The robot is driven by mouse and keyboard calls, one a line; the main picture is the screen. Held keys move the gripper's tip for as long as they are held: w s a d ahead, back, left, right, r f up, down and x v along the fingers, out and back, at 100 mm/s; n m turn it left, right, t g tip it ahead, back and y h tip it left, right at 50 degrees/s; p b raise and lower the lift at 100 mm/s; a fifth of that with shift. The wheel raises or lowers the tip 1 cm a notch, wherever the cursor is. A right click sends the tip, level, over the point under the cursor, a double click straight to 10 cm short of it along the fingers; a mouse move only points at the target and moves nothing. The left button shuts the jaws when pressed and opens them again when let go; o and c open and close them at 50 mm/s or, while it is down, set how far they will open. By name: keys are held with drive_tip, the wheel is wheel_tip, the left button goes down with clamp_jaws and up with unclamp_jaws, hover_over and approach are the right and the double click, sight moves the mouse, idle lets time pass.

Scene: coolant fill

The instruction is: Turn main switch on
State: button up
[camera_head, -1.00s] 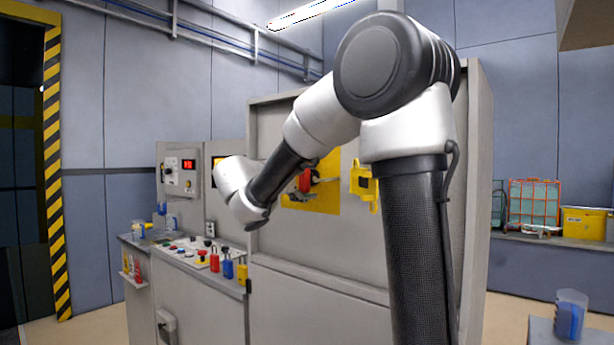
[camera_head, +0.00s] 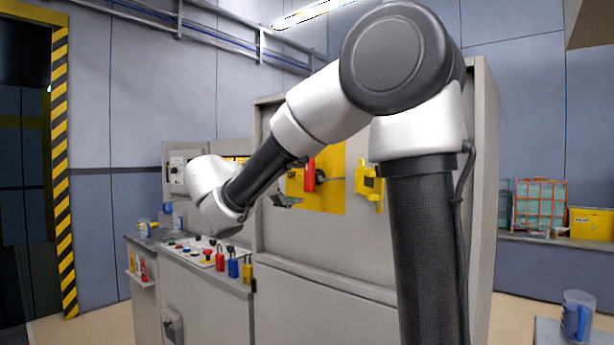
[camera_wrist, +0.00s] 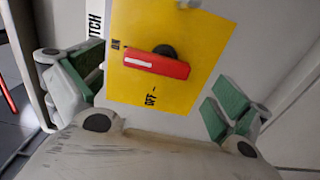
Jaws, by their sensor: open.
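The main switch has a red handle (camera_head: 309,175) on a yellow plate (camera_head: 331,190) on the tall grey cabinet. In the wrist view the red handle (camera_wrist: 157,65) points along the plate with its end by the ON mark, and the OFF mark is to one side, below it in the picture. In the head view the handle stands upright. My gripper (camera_head: 285,201) is open and empty, left of and below the handle. In the wrist view my gripper (camera_wrist: 155,88) has its green pads wide apart, with the handle between and beyond them, not touching.
A yellow bracket (camera_head: 369,185) sticks out from the cabinet right of the plate. A lower console (camera_head: 205,257) with buttons and coloured padlocks stands to the left. A blue jug (camera_head: 577,316) stands at the lower right. A yellow bin (camera_head: 591,223) sits on a back shelf.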

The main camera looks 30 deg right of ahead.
drive_tip(key=shift+v, duration=2.25)
